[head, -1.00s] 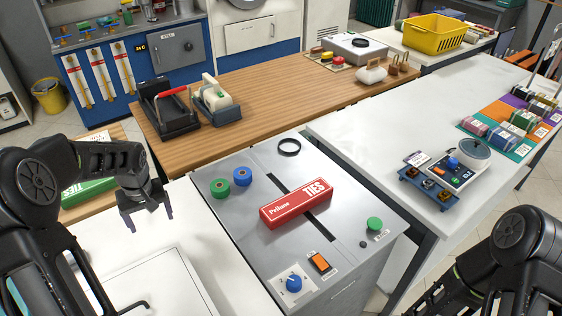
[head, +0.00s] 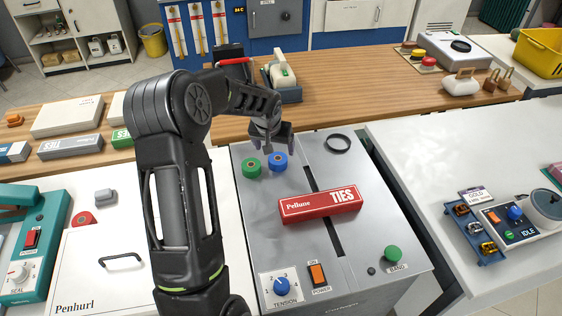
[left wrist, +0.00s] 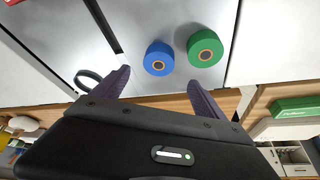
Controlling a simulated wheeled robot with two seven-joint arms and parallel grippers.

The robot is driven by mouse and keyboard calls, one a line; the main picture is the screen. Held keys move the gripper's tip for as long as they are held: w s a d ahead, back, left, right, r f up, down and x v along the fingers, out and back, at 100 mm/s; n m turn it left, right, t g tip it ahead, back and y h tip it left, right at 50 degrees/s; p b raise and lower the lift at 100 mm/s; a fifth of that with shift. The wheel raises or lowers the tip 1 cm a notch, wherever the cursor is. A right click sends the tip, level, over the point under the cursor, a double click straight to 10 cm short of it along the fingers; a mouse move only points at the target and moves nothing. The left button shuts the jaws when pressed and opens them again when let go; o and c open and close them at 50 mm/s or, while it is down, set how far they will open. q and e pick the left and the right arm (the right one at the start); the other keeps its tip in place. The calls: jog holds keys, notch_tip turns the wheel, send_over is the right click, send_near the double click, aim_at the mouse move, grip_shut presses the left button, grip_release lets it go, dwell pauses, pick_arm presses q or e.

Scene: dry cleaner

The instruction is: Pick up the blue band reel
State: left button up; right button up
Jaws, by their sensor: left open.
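The blue band reel (head: 277,162) sits on the grey machine top, close beside a green reel (head: 251,168) on its left. In the left wrist view the blue reel (left wrist: 159,58) lies ahead of the fingertips, roughly between their lines, with the green reel (left wrist: 205,48) just to its right. My left gripper (head: 280,150) is open and empty, above and close to the blue reel; in the head view its fingers partly overlap the reel's far side. My right gripper is not in view.
A red TIES box (head: 320,204) lies across the slot of the grey machine (head: 350,262). A black ring (head: 338,143) lies behind it. The machine's front has a green BAND knob (head: 393,254), an orange switch (head: 317,274) and a blue TENSION knob (head: 281,286).

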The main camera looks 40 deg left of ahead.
aim_at(278, 158)
pick_arm(q)
jog(key=shift+b+x, duration=0.45)
jog(key=shift+x, duration=0.55)
jog(key=shift+w+f, duration=0.15)
jog(key=shift+f, duration=0.15)
jog(key=b+x, duration=0.1)
jog(key=x, duration=0.3)
jog(key=shift+d+f+b, duration=0.1)
jog(key=shift+f+b, duration=0.2)
jog(key=shift+w+f, duration=0.2)
jog(key=shift+f, duration=0.15)
jog(key=shift+r, duration=0.1)
jog(key=shift+c, duration=0.3)
jog(key=c, duration=1.4)
jog(key=shift+c, duration=0.2)
